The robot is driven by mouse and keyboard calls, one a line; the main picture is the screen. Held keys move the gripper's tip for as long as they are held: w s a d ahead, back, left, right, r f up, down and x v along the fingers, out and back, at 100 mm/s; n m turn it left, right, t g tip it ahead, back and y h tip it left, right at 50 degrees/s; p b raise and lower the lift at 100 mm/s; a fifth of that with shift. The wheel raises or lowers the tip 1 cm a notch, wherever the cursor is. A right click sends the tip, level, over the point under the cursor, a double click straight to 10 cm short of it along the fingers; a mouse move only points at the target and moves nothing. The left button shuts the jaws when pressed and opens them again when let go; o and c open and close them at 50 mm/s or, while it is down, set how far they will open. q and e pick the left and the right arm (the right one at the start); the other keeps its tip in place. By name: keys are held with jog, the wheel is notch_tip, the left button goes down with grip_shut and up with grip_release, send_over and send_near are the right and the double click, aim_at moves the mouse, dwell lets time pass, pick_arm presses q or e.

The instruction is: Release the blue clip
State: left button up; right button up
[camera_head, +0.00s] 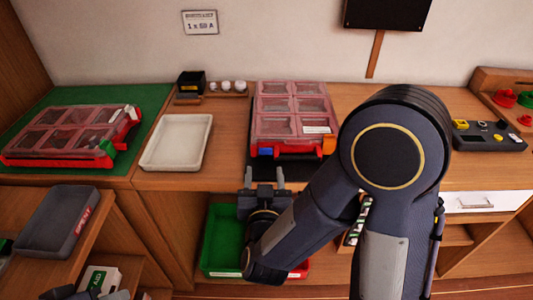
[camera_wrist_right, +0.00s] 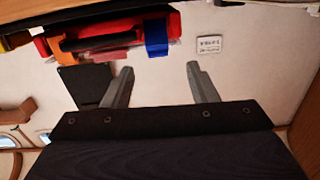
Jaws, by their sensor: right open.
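The blue clip (camera_head: 266,152) sits on the front edge of a red case with a clear compartment lid (camera_head: 292,104), near its left corner. An orange clip (camera_head: 329,146) is at the right end of the same edge. My right gripper (camera_head: 265,174) is open and empty, just in front of and below the blue clip, apart from it. In the right wrist view the blue clip (camera_wrist_right: 156,38) is beyond the gap between the open fingers (camera_wrist_right: 160,72). A dark grey part at the bottom left of the head view looks like my left arm; its fingers cannot be made out.
A white tray (camera_head: 152,156) is left of the case. Another red case (camera_head: 72,133) lies on a green mat (camera_head: 45,105). A green bin (camera_head: 222,240) is below the counter edge. A grey tray (camera_head: 57,222) is at the lower left. My right arm hides the counter's right middle.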

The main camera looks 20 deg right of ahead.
aim_at(266, 150)
jog(key=x, duration=0.3)
jog(key=p+x, duration=0.1)
jog(key=x, duration=0.3)
jog(key=shift+w+d+r, duration=0.2)
jog(key=shift+d, duration=0.05)
jog(key=shift+c, duration=0.2)
jog(key=c, duration=0.9)
jog(key=b, duration=0.2)
jog(key=f+t+b, duration=0.1)
jog(key=b, duration=0.2)
jog(key=shift+s+a+f+t+h+b, duration=0.1)
jog(key=shift+s+f+t+h+b, duration=0.1)
jog(key=shift+s+t+h+b, duration=0.15)
jog(key=shift+c, duration=0.2)
jog(key=shift+b, duration=0.35)
jog(key=shift+r, duration=0.3)
